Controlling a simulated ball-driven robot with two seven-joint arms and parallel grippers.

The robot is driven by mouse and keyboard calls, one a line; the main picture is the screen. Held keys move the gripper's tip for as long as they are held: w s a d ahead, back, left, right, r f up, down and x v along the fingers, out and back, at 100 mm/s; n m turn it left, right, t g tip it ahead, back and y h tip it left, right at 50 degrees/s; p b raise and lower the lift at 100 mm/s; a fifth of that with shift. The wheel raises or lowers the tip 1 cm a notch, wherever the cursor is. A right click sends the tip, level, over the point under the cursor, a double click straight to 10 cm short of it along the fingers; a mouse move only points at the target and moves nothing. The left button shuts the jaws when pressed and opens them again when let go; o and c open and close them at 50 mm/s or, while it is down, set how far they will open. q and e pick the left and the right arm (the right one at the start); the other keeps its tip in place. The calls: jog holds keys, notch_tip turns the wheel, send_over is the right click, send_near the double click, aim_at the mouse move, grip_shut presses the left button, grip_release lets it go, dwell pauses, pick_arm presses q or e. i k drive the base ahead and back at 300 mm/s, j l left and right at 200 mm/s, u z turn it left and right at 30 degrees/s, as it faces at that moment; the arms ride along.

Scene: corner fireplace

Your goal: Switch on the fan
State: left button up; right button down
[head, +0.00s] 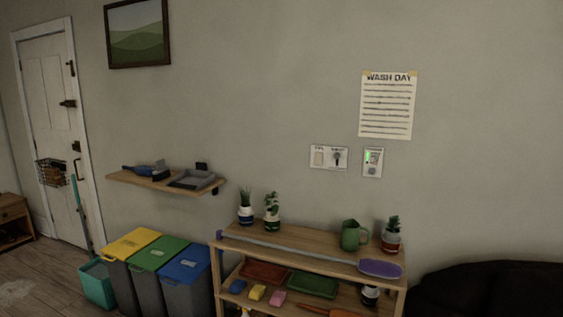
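A white wall plate (328,158) with two controls is on the wall above the wooden shelf unit. Its left control is a cream rocker (318,158) and its right one is a dark toggle or knob (337,158). The small labels above them are too small to read surely. A second, narrower plate (372,163) to the right has a green light and a round dial. I cannot tell which control is the fan's. No fan is in view. Neither of my grippers is in view.
The shelf unit (310,247) stands below the plates, with potted plants, a green mug (353,235) and a long rod with a purple head (380,268) on top. Lidded bins (160,252) are at the left. A dark sofa-like shape (490,290) is at the lower right.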

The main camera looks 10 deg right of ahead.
aim_at(318, 157)
jog(key=i+j+u, duration=0.15)
jog(key=i, duration=0.4)
jog(key=i+j+u, duration=0.2)
jog(key=i, duration=0.4)
jog(key=i+l, duration=0.15)
jog(key=l, duration=0.2)
jog(key=i+l+u, duration=0.1)
jog(key=l, duration=0.3)
jog(key=i+l, duration=0.2)
jog(key=l, duration=0.2)
jog(key=i+l+u, duration=0.15)
jog(key=l, duration=0.75)
jog(key=i, duration=0.05)
